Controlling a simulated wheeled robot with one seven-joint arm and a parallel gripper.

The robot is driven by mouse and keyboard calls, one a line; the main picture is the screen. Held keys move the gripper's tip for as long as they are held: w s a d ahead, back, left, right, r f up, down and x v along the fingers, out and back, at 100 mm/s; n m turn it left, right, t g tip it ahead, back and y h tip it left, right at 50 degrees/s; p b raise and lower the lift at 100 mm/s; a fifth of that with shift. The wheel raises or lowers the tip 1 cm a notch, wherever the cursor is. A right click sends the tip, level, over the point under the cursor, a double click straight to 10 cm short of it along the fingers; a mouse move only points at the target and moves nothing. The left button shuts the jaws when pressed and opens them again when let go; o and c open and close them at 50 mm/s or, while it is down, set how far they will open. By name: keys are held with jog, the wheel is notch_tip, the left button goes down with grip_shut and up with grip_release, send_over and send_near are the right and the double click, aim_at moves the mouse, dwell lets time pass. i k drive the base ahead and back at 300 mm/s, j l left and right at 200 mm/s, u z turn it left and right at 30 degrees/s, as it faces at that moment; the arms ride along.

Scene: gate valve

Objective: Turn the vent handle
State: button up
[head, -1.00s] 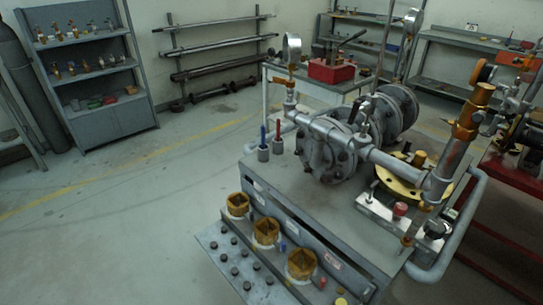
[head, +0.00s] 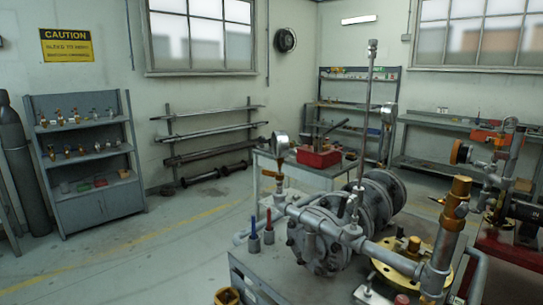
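The valve assembly stands on a grey bench (head: 262,288) at the lower right, with a grey flanged valve body (head: 316,245) and pipework. A small brass-coloured lever or fitting (head: 272,175) sits below the left gauge (head: 281,143). A slim upright rod (head: 368,110) rises from a fitting (head: 353,208) on the pipe. An orange knob or wheel (head: 460,152) shows at the right. I cannot tell which part is the vent handle. My gripper is not in view.
A red box (head: 319,157) is on a table behind. A grey shelf (head: 92,165) stands at the left. The floor between is open.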

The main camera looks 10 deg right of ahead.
aim_at(345, 202)
jog(key=i+j+z, duration=0.15)
jog(key=i+j, duration=0.4)
jog(key=i+j+z, duration=0.15)
jog(key=i+j, duration=0.35)
jog(key=j, duration=0.25)
